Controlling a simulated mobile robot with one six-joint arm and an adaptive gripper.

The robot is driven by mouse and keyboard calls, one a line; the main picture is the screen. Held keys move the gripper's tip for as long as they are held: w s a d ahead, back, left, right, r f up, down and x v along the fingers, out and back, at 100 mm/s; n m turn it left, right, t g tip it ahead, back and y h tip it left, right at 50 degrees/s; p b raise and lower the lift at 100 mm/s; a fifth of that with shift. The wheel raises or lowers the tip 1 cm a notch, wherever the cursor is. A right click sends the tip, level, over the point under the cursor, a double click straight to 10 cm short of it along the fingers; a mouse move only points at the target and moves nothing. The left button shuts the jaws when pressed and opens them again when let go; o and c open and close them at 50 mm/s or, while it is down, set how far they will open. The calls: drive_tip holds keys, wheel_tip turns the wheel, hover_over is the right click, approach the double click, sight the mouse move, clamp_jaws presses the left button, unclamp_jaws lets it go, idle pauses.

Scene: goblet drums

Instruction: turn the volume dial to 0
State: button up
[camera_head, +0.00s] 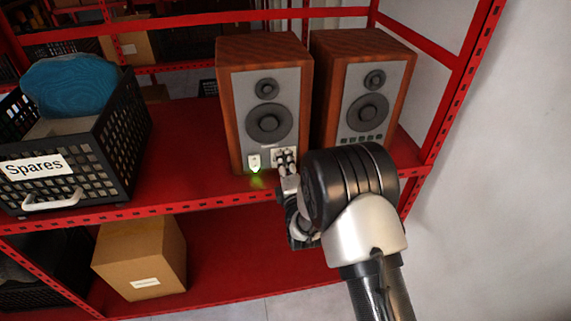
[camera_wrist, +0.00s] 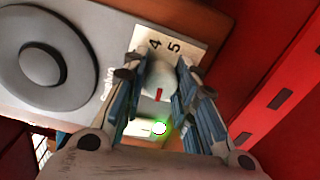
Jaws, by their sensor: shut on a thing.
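The volume dial (camera_wrist: 160,78) is a pale round knob with a red mark, on the lower front of the left speaker (camera_head: 265,100). In the wrist view its red mark lies toward the bottom of the picture, on the side toward the green light. A white scale plate (camera_wrist: 172,40) behind it shows the numbers 4 and 5; my fingers and the knob hide other parts. My gripper (camera_wrist: 159,76) is shut on the dial, one finger on each side. In the head view my gripper (camera_head: 286,162) reaches the speaker front and largely hides the dial.
A small white switch plate with a green glow (camera_head: 254,162) sits left of the dial. A second speaker (camera_head: 362,95) stands close on the right. A black Spares crate (camera_head: 120,125) is at left; a cardboard box (camera_head: 140,258) is below. Red shelf (camera_head: 180,150) between crate and speaker is bare.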

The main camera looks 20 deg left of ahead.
drive_tip(key=shift+n, duration=0.3)
drive_tip(key=o, duration=1.1)
drive_tip(key=v, duration=1.2)
